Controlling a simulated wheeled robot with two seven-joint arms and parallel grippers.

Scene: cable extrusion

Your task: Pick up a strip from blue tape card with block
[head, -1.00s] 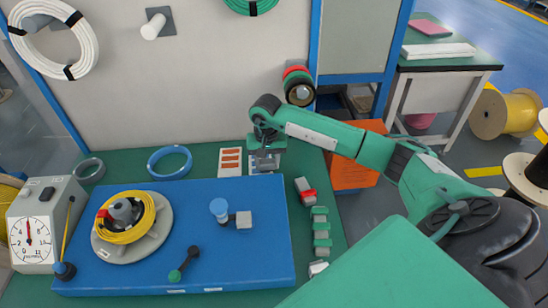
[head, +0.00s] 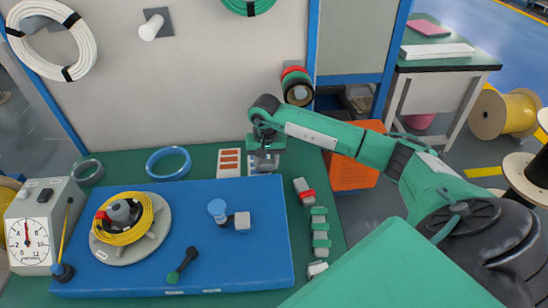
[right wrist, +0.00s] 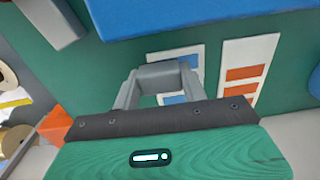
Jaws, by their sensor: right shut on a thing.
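My right gripper (right wrist: 160,85) is shut on a grey block (right wrist: 158,74), with one finger on each side of it. The block is over the blue tape card (right wrist: 194,52), a white card with blue strips. Block and fingers cover part of that card, and I cannot tell whether the block touches a strip. In the head view the right gripper (head: 264,158) is at the back of the green table, over the blue tape card (head: 280,167), which is mostly hidden. My left gripper is not in view.
A card with orange strips (head: 229,153) lies left of the blue tape card. The blue board (head: 140,272) in front carries a yellow cable coil (head: 147,222). A blue ring (head: 150,160) lies left. A wall stands behind.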

